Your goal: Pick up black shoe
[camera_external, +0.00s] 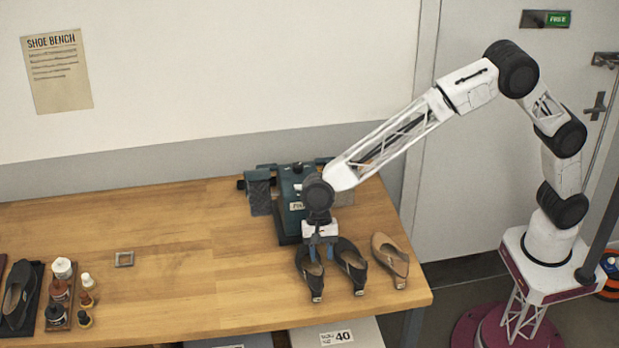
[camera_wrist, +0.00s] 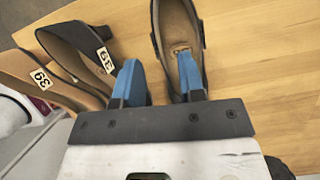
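A black shoe (camera_external: 308,272) with a tan lining stands nearest my gripper on the wooden bench; it also shows in the wrist view (camera_wrist: 157,38). A second black shoe (camera_external: 350,264) stands beside it, with a 39 label in the wrist view (camera_wrist: 82,42). My gripper (camera_external: 322,250) points down over the first shoe. In the wrist view its blue fingers (camera_wrist: 158,68) are apart. One finger overlaps the shoe's opening and the other is outside its side. The shoe's side wall shows between them; contact cannot be told. Another black shoe (camera_external: 17,297) lies on a dark tray at far left.
A tan shoe (camera_external: 391,258) stands to the right, near the bench's (camera_external: 190,260) right edge. A green-blue machine (camera_external: 292,200) is close behind my gripper. The bench's middle is mostly clear.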

